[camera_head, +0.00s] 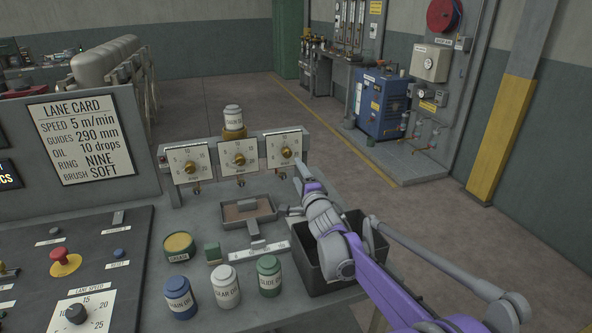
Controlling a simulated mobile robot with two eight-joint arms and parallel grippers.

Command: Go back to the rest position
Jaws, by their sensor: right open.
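My right arm, purple and grey, comes in from the lower right. My right gripper (292,189) is open and seems empty, in front of the right-hand dial and just right of the small tray. Its fingers are small in the picture and partly hidden by the wrist. The forearm passes over a dark open bin (306,266) and hides part of it. My left gripper is not in view.
Three dials (239,159) stand along the bench's back, with a drain oil bottle (233,117) above. A shallow tray (262,219), a grease tin (179,246), a blue bottle (180,297), a gear oil bottle (225,286) and a green-capped bottle (269,276) crowd the bench. A control panel (60,263) is left.

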